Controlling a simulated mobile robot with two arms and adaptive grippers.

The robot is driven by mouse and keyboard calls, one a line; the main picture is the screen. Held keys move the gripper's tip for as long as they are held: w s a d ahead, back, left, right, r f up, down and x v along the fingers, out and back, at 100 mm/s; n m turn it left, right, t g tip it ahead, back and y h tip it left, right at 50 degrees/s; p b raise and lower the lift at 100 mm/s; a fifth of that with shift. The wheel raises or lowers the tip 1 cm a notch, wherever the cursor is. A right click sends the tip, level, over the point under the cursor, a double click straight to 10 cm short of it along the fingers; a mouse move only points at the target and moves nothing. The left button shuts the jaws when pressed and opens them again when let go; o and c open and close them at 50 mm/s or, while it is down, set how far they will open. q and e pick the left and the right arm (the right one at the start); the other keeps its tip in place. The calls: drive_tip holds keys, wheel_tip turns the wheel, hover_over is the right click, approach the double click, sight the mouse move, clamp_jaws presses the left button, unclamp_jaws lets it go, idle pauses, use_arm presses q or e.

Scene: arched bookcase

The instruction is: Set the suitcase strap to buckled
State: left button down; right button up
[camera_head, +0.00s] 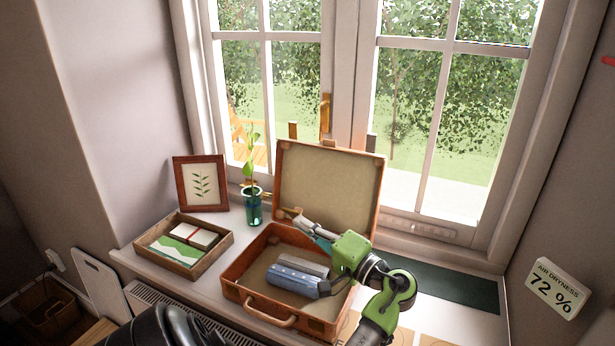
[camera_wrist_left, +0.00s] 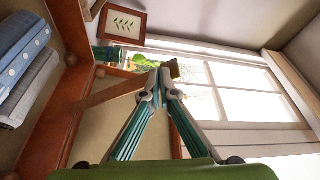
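The brown suitcase (camera_head: 236,283) stands open on the windowsill, with its lid (camera_head: 328,188) upright at the back. My left gripper (camera_head: 298,220) reaches over the open case near the lid's left side. In the left wrist view its teal fingers (camera_wrist_left: 159,80) converge on a brown strap (camera_wrist_left: 112,96), which runs from the case's edge to the fingertips. A short end of the strap (camera_wrist_left: 173,69) shows beyond them. Folded blue and grey clothes (camera_head: 291,280) lie in the case. The buckle cannot be made out. My right gripper is not in view.
A teal glass vase (camera_head: 253,207) with a plant, a framed leaf picture (camera_head: 201,183) and a wooden tray (camera_head: 150,253) with cards stand left of the case. The window (camera_head: 345,60) is close behind. A dark green mat (camera_head: 460,286) lies right.

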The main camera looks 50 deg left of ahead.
use_arm(q)
drive_tip(key=shift+s+f, duration=0.1)
drive_tip(key=shift+f, duration=0.05)
idle(0.3)
drive_tip(key=w+d, duration=0.1)
drive_tip(key=d, duration=0.6)
drive_tip(key=shift+w+d+f, duration=0.15)
drive_tip(key=shift+d+f, duration=0.1)
drive_tip(key=shift+f, duration=0.05)
